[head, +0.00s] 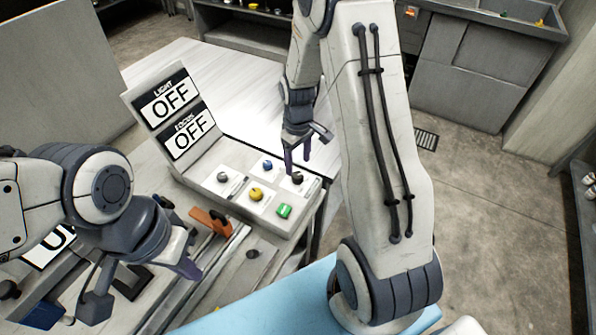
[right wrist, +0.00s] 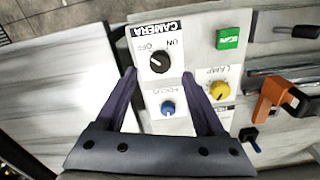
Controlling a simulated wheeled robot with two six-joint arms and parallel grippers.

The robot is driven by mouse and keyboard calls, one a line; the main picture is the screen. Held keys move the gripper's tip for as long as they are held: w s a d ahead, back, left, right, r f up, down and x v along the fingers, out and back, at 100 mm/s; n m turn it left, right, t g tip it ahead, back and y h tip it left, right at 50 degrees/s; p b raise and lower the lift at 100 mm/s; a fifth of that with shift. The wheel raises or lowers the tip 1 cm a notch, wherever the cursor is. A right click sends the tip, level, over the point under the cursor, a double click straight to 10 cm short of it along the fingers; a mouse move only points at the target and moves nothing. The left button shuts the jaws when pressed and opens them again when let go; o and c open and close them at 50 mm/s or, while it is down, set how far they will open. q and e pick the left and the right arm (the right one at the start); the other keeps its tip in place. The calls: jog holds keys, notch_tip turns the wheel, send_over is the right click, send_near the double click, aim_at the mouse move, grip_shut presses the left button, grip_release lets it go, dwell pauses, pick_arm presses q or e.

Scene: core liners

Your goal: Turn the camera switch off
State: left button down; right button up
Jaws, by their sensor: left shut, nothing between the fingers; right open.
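The camera switch is a black knob (right wrist: 160,63) on a white plate marked CAMERA, with ON and OFF printed beside it. It also shows in the head view (head: 298,178), at the right edge of the control panel (head: 240,205). Which mark the knob points to is too small to tell. My right gripper (right wrist: 160,77) is open, pointing down over the panel, with its fingertips on either side of the knob; contact cannot be seen. It also shows in the head view (head: 299,166). My left gripper (head: 190,269) is shut and empty at the lower left, away from the switch.
Near the switch are a blue focus knob (right wrist: 168,108), a yellow lamp knob (right wrist: 220,91) and a green button (right wrist: 228,39). Upright signs read LIGHT OFF (head: 168,98) and FOCUS OFF (head: 190,132). An orange handle (head: 210,221) stands left of the panel.

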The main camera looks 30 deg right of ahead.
aim_at(297, 176)
notch_tip(297, 176, up, 5)
jog(key=shift+f, duration=0.1)
dwell(0.3)
jog(key=s+a+r+n, duration=0.1)
jog(key=s+a+r, duration=0.35)
jog(key=a, duration=0.55)
jog(key=s+a+r, duration=0.2)
jog(key=s+a, duration=0.1)
jog(key=s, duration=0.3)
jog(key=s+a+r+n, duration=0.1)
jog(key=s+a+r, duration=0.1)
jog(key=s+a, duration=0.2)
jog(key=s+a+r+n+y, duration=0.1)
jog(key=s+a, duration=0.3)
jog(key=s, duration=0.5)
jog(key=shift+s+r, duration=0.3)
jog(key=shift+r, duration=0.1)
